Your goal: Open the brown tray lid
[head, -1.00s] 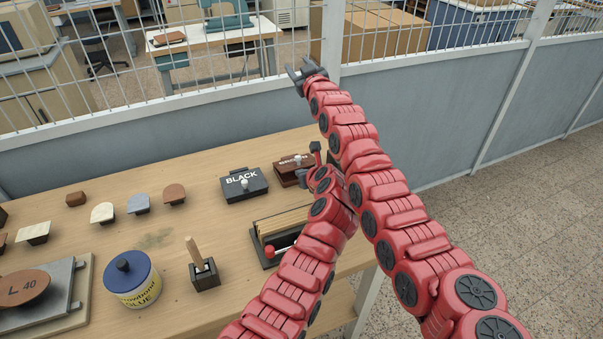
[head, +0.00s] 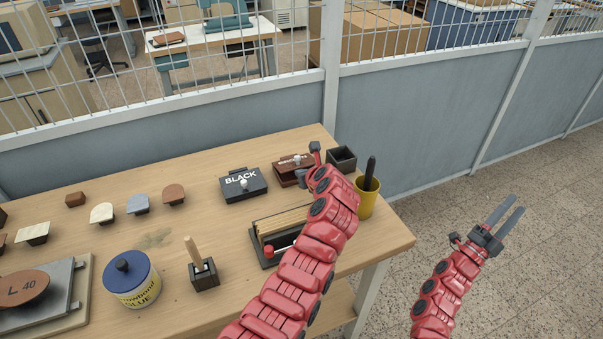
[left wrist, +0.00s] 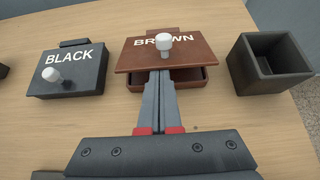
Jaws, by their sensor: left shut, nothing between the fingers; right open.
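The brown tray (left wrist: 200,82) stands on the table with its brown lid (left wrist: 200,56), lettered BROWN with a white knob (left wrist: 164,42). In the left wrist view the lid sits tilted, its front edge raised and a dark gap beneath. My left gripper (left wrist: 160,80) is shut and empty, its fingertips at the lid's front edge; whether they touch it is unclear. In the head view the brown lid (head: 290,162) is partly covered by my left arm, which hides the left fingers. My right gripper (head: 508,208) is open and empty, right of the table.
The black tray (head: 244,188) stands left of the brown one. A dark open box (head: 342,158) and a yellow cup (head: 368,204) with a dark-handled tool stand to its right. A rack (head: 268,246) with a red knob lies in front. A wire-topped partition runs behind.

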